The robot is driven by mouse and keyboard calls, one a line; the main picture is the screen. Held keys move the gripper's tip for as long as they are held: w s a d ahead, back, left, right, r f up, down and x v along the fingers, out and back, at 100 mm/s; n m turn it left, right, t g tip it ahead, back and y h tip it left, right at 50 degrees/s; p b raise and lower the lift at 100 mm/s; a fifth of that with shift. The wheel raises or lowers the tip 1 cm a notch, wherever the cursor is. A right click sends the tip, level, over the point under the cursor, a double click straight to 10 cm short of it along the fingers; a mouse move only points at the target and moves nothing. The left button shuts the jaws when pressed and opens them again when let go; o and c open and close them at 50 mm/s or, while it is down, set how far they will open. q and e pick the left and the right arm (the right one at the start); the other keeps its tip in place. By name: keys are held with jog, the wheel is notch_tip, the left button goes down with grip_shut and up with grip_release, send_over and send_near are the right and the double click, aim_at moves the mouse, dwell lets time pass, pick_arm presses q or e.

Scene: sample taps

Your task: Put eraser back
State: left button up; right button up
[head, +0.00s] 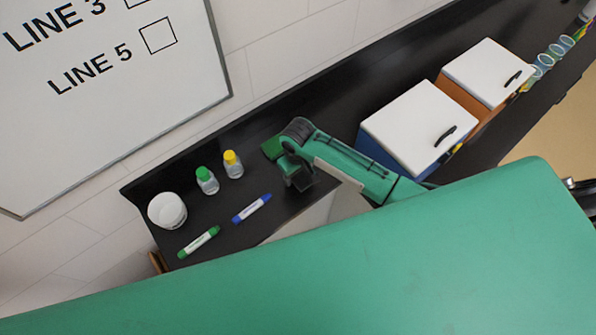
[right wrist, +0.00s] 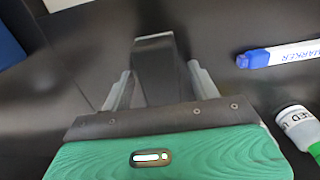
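My right gripper (head: 300,182) is low over the black shelf (head: 215,225), near its front edge and right of the blue marker. In the right wrist view, the two grey fingers of the right gripper (right wrist: 160,75) stand on either side of a black block (right wrist: 156,60), which looks like the eraser. In the head view the black block (head: 318,188) shows only in part, dark against the dark shelf. My left gripper is not in view.
A blue marker (head: 252,208), a green marker (head: 198,242), a green-capped bottle (head: 207,182), a yellow-capped bottle (head: 233,165) and a white jar (head: 167,211) stand or lie left of the gripper. White-lidded boxes (head: 418,125) stand right. A whiteboard (head: 120,90) hangs behind.

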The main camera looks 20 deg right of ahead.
jog(key=shift+r+b, duration=0.3)
jog(key=shift+r, duration=0.3)
notch_tip(320, 180, up, 11)
jog(key=b, duration=0.3)
jog(key=shift+b, duration=0.35)
